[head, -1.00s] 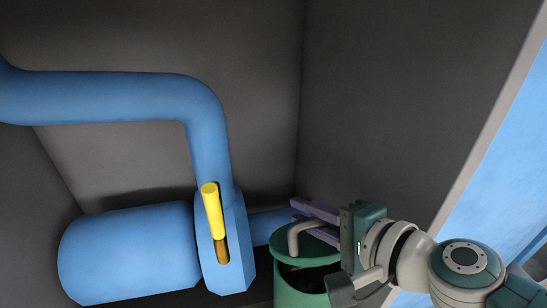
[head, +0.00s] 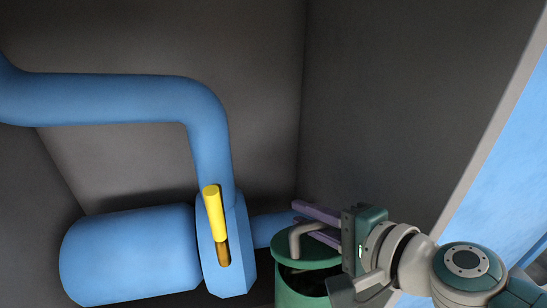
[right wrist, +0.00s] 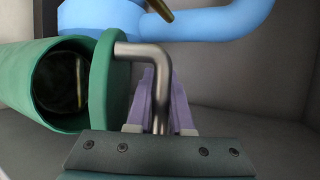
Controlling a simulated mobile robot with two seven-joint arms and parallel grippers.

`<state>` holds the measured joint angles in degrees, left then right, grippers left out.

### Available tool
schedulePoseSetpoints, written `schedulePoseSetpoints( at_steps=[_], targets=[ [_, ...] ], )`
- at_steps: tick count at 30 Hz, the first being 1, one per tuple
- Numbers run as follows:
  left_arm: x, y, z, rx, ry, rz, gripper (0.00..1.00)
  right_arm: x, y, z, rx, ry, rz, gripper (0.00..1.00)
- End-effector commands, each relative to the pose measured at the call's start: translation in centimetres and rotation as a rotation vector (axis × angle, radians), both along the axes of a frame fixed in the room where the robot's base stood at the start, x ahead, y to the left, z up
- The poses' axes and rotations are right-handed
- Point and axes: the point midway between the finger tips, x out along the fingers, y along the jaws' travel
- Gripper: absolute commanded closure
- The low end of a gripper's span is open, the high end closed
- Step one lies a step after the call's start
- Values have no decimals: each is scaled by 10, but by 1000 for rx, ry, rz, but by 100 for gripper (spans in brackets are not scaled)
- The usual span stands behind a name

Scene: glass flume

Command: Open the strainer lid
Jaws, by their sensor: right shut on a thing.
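The strainer is a green cylinder (head: 302,298) at the bottom centre of the head view; it shows at left in the right wrist view (right wrist: 42,62). Its round green lid (head: 308,256) is tilted up, with a dark opening between lid and body. In the right wrist view the lid (right wrist: 104,92) stands partly away from the rim, and the dark inside shows. A grey bent handle (head: 294,238) is fixed to the lid. My right gripper (head: 306,219) is shut on this handle (right wrist: 157,62), its purple fingers on either side. My left gripper is not in view.
A blue pump body (head: 130,252) with a flange and a blue pipe (head: 110,97) stands left of the strainer. A yellow lever (head: 214,212) sticks up from the flange. A grey wall (head: 400,110) rises close behind and to the right of my right gripper.

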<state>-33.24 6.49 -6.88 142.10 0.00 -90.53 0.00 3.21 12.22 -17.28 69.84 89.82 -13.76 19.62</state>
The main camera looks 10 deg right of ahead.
Motion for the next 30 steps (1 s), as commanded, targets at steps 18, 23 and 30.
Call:
schedulePoseSetpoints(
  at_steps=[18,23,30],
  targets=[
    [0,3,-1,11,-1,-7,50,-2,-3,-5,-8,8,-5,100],
    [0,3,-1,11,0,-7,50,-1,-3,-4,-6,7,-5,68],
    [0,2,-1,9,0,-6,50,-1,-1,-2,-3,4,-2,68]
  ],
)
